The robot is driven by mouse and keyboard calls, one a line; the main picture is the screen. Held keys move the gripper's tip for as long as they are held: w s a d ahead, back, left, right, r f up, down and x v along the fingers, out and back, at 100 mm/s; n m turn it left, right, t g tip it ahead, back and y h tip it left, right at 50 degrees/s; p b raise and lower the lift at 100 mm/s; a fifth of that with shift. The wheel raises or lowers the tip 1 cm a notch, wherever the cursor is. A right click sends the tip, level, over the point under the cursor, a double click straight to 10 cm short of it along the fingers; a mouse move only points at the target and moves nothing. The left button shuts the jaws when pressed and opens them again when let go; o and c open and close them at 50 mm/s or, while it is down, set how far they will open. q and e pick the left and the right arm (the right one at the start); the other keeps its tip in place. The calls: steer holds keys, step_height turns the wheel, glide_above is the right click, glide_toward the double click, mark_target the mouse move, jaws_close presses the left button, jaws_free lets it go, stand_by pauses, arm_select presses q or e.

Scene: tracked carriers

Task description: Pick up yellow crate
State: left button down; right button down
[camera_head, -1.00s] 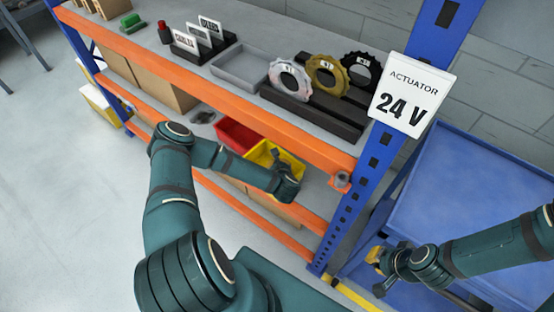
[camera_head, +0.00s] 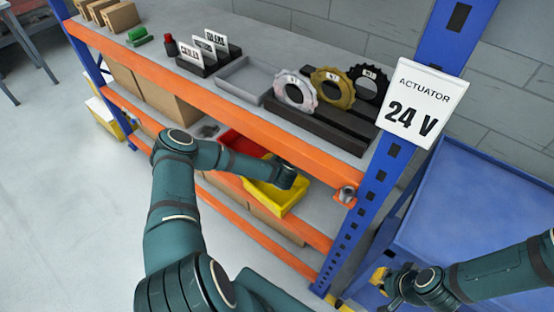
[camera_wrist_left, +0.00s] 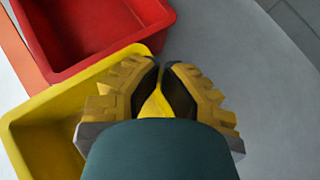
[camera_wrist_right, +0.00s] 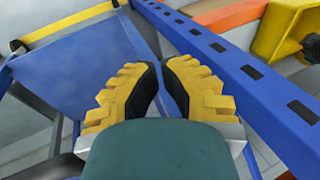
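The yellow crate (camera_head: 272,199) is at the front of the shelf's lower level and overlaps the orange front beam. It also fills the lower left of the left wrist view (camera_wrist_left: 42,122). My left gripper (camera_wrist_left: 160,68) is shut on its rim, with the yellow wall between the fingers. In the head view my left wrist hides these fingers. My right gripper (camera_wrist_right: 160,66) is empty, its fingers a little apart. In the head view it (camera_head: 379,280) is low beside the blue post, away from the crate.
A red crate (camera_head: 238,143) stands just left of the yellow one on the same level. Orange beams (camera_head: 300,155) and a blue post (camera_head: 372,190) frame the shelf. A blue cart (camera_head: 475,200) is at the right.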

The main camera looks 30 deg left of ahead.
arm_select(q)
steer(key=shift+s+d+f, duration=0.1)
steer(key=shift+s+f, duration=0.2)
steer(key=shift+f, duration=0.15)
steer(key=s+d+p, duration=0.1)
steer(key=s+d, duration=0.1)
steer(key=s+d+p, duration=0.1)
steer(key=s+d, duration=0.1)
steer(key=shift+s+p, duration=0.25)
steer(key=shift+p, duration=0.1)
steer(key=shift+s+d, duration=0.25)
steer(key=shift+s, duration=0.05)
steer(key=shift+s+d+f, duration=0.1)
steer(key=shift+r+p, duration=0.75)
steer(key=shift+r, duration=0.05)
steer(key=shift+w, duration=0.25)
